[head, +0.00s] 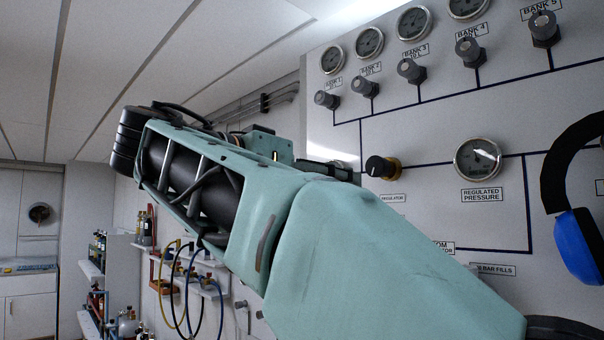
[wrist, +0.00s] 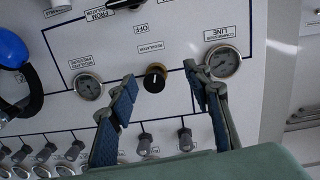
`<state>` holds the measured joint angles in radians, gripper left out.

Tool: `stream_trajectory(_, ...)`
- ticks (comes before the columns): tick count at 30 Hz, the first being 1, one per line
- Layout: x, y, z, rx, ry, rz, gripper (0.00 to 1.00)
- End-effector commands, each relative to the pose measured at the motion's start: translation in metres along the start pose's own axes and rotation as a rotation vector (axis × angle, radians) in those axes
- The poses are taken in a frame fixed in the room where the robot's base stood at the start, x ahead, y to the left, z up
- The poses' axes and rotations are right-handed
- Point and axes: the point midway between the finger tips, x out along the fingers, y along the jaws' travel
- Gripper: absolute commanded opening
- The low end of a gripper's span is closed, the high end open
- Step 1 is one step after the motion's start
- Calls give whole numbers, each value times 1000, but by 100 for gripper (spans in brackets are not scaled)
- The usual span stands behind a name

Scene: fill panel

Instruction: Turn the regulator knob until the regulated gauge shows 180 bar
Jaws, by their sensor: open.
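The regulator knob (head: 380,166), black with a brass-coloured base, sticks out of the panel left of the regulated pressure gauge (head: 478,160). This round gauge has a white label under it; its reading is too small to tell. In the wrist view, which is upside down, the knob (wrist: 155,78) shows between the fingertips of my gripper (wrist: 160,80). The fingers are spread, with a gap on each side of the knob, and appear nearer the camera than it. The regulated gauge (wrist: 88,86) is left of the fingers there. In the head view my arm hides most of the gripper.
The line gauge (wrist: 223,62) sits close by the right finger in the wrist view. Bank knobs (head: 411,70) and bank gauges (head: 413,23) line the panel's top. Blue-and-black ear defenders (head: 577,245) hang at the right. Shelves and hoses (head: 190,290) are at the left.

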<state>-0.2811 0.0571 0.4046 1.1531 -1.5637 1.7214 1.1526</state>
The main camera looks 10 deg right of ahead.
Motion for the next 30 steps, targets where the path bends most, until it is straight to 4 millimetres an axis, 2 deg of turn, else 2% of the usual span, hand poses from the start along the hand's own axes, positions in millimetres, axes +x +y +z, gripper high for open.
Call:
stream_trajectory(1, -5, 5, -13, 52, 29, 11, 45)
stream_trajectory(3, -10, 12, -26, 105, 59, 22, 45)
stream_trajectory(8, -10, 18, -36, 150, 84, 32, 45)
stream_trajectory(11, 3, 19, -37, 149, 86, 34, 45)
stream_trajectory(21, 66, 21, -42, 147, 84, 35, 45)
stream_trajectory(25, 82, 20, -43, 146, 83, 31, 45)
stream_trajectory(30, 92, 21, -44, 145, 83, 30, 45)
